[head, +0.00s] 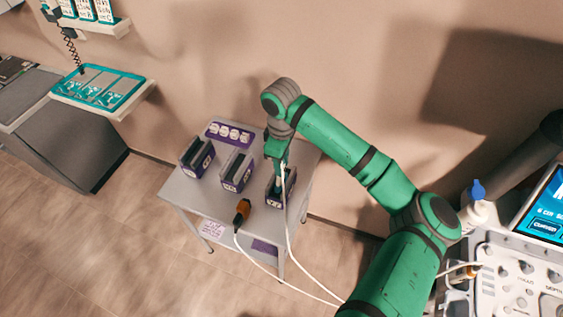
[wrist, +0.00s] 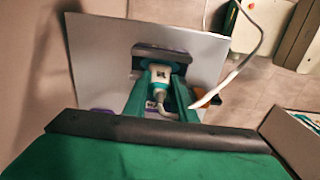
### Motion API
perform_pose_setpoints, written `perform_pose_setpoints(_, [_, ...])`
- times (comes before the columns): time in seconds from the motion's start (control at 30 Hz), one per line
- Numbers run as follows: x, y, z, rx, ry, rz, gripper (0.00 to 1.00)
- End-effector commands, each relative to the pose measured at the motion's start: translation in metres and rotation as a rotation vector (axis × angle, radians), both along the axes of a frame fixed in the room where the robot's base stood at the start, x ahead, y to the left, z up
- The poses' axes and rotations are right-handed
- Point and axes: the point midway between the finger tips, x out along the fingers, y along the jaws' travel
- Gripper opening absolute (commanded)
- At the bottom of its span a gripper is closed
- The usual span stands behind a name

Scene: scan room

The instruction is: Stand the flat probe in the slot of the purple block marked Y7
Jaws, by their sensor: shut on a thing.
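My gripper (head: 277,165) points down over the rightmost purple block (head: 275,200) on the small grey cart. It is shut on the flat probe, a white and teal piece with a white cable, seen between the fingers in the wrist view (wrist: 159,77). The probe's lower end is at the dark slot of that block; how deep it sits is hidden. The block also shows beyond the probe in the wrist view (wrist: 160,55). Two similar slotted purple blocks stand left of it, one in the middle (head: 237,172) and one at left (head: 197,160). Their labels are too small to read surely.
An orange probe (head: 242,210) with a cable lies at the cart's front edge. A purple holder with several white pieces (head: 229,133) is at the cart's back. The probe's white cable (head: 288,235) hangs past the cart front. A control console (head: 505,265) stands at right.

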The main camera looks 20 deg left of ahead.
Motion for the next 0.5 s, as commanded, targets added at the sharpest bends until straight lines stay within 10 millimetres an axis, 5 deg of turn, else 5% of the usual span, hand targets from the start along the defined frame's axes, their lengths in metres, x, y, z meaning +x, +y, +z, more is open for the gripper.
perform_pose_setpoints(0.13, [0.0001,0.0000,-0.0012,0.000,0.000,0.000,0.00])
perform_pose_setpoints(0.17, [0.0001,0.0000,-0.0010,0.000,0.000,0.000,0.31])
perform_pose_setpoints(0.23, [0.0001,-0.0001,-0.0010,0.000,0.000,0.000,0.46])
perform_pose_setpoints(0.5, [0.0000,0.0000,-0.0011,0.000,0.000,0.000,0.46])
